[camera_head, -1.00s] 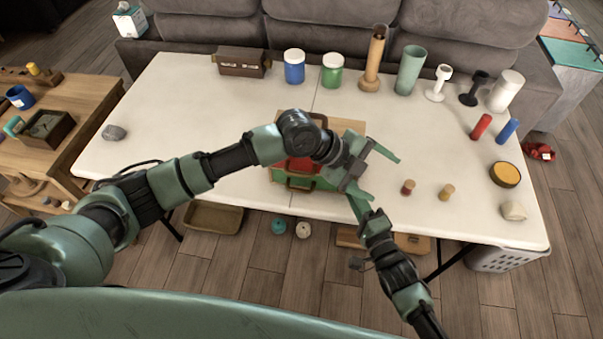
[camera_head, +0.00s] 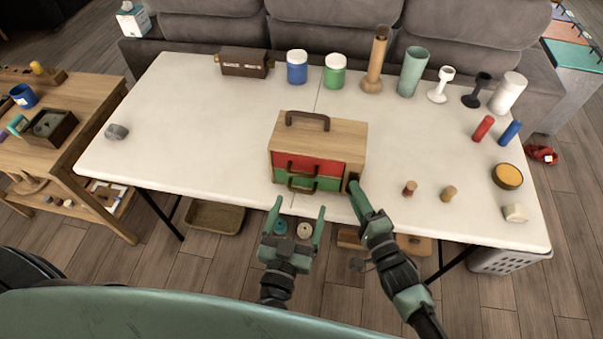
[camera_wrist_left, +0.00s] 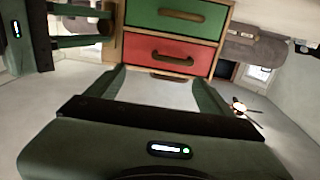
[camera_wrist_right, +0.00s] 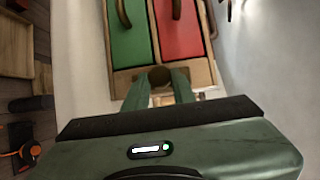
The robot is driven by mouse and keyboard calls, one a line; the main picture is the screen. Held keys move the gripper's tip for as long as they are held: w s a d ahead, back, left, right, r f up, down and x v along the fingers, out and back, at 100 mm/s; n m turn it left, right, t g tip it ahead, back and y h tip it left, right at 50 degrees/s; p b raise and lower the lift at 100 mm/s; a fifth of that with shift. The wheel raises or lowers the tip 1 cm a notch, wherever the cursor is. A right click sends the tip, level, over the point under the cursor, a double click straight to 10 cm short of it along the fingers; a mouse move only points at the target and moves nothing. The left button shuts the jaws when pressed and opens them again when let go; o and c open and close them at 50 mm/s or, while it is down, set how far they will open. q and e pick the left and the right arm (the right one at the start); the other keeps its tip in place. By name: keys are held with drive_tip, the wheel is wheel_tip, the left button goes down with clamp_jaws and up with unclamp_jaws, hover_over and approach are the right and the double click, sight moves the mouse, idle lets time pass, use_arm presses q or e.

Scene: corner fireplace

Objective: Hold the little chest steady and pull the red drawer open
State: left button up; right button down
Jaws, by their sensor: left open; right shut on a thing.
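The little chest (camera_head: 335,138) is pale wood with a brown top handle and stands upright near the table's front edge. Its red drawer (camera_head: 281,164), above a green drawer (camera_head: 325,184), looks shut; both have brown pull handles. The red drawer also shows in the left wrist view (camera_wrist_left: 140,48). My left gripper (camera_head: 296,208) is open and empty, in front of the drawers and apart from them. My right gripper (camera_head: 354,184) is at the chest's front right, shut on a dark round-ended part of it (camera_wrist_right: 160,76). The fingers partly hide that part.
Jars, tubes and a dark brown box (camera_head: 245,63) line the back edge.

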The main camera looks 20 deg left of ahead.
sight(302, 174)
use_arm(q)
drive_tip(key=shift+n+y, duration=0.4)
drive_tip(key=shift+y, duration=0.1)
drive_tip(key=w, duration=0.3)
drive_tip(key=w+a, duration=0.1)
drive_tip(key=w, duration=0.3)
drive_tip(key=w+a, duration=0.1)
drive_tip(key=w, duration=0.2)
drive_tip(key=shift+w+f, duration=0.3)
drive_tip(key=shift+c, duration=0.3)
drive_tip(key=c, duration=1.7)
drive_tip(key=s, duration=0.8)
drive_tip(key=shift+s+d, duration=0.1)
drive_tip(key=shift+d, duration=0.2)
clamp_jaws()
drive_tip(key=o, duration=1.8)
unclamp_jaws()
drive_tip(key=shift+c, duration=0.2)
